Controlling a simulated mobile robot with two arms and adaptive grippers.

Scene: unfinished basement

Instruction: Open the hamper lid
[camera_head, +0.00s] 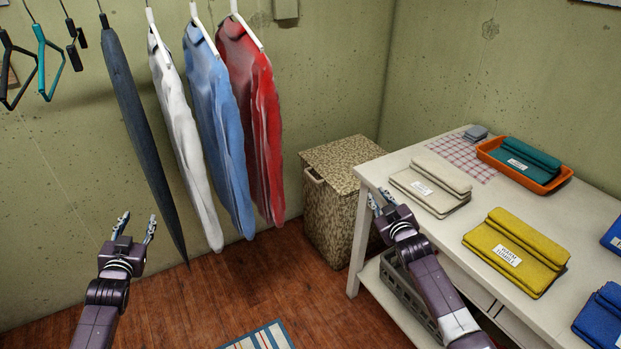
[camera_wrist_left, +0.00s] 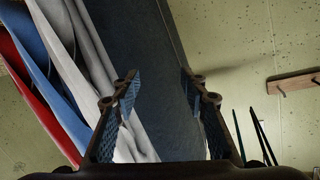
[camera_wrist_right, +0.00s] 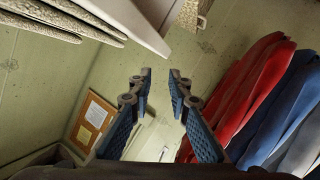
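The speckled brown hamper (camera_head: 332,215) stands on the floor in the back corner, just left of the white table. Its lid (camera_head: 345,160) lies flat and looks shut. A pale handle loop shows on its upper left side. A part of the hamper (camera_wrist_right: 196,14) also shows at the top of the right wrist view. My right gripper (camera_head: 380,197) is open and empty, in front of the hamper's right side and beside the table edge; I see no contact. My left gripper (camera_head: 138,220) is open and empty, far left of the hamper, in front of the hanging clothes.
Red, blue, white and dark garments (camera_head: 208,130) hang left of the hamper. The white table (camera_head: 440,228) holds folded towels and an orange tray (camera_head: 556,184). A grey basket (camera_head: 400,290) sits on its lower shelf. A striped rug (camera_head: 262,338) lies in front; the wooden floor between is clear.

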